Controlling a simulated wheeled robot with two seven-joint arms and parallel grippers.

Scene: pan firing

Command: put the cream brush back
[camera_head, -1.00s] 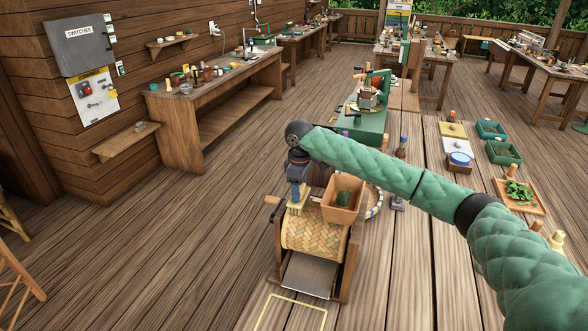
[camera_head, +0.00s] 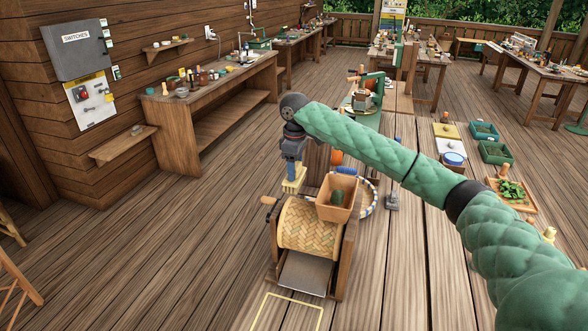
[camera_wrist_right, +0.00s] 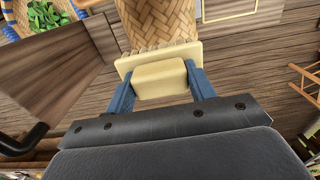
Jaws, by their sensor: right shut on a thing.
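The cream brush (camera_head: 293,183) hangs bristles-down from my right gripper (camera_head: 292,165), whose blue fingers are shut on it. In the right wrist view the cream block of the brush (camera_wrist_right: 160,78) sits between the two blue fingertips (camera_wrist_right: 160,88), with a bristle edge on its far side. In the head view the brush is just above the far left end of the woven drum (camera_head: 310,228); a gap between them is hard to judge. The drum also shows behind the brush in the wrist view (camera_wrist_right: 158,20). My left gripper is not in view.
An orange-brown hopper (camera_head: 338,205) with something green inside stands over the drum, close right of the brush. A metal chute (camera_head: 303,273) slopes down in front. A round blue-and-white rimmed tray (camera_head: 369,200) lies behind.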

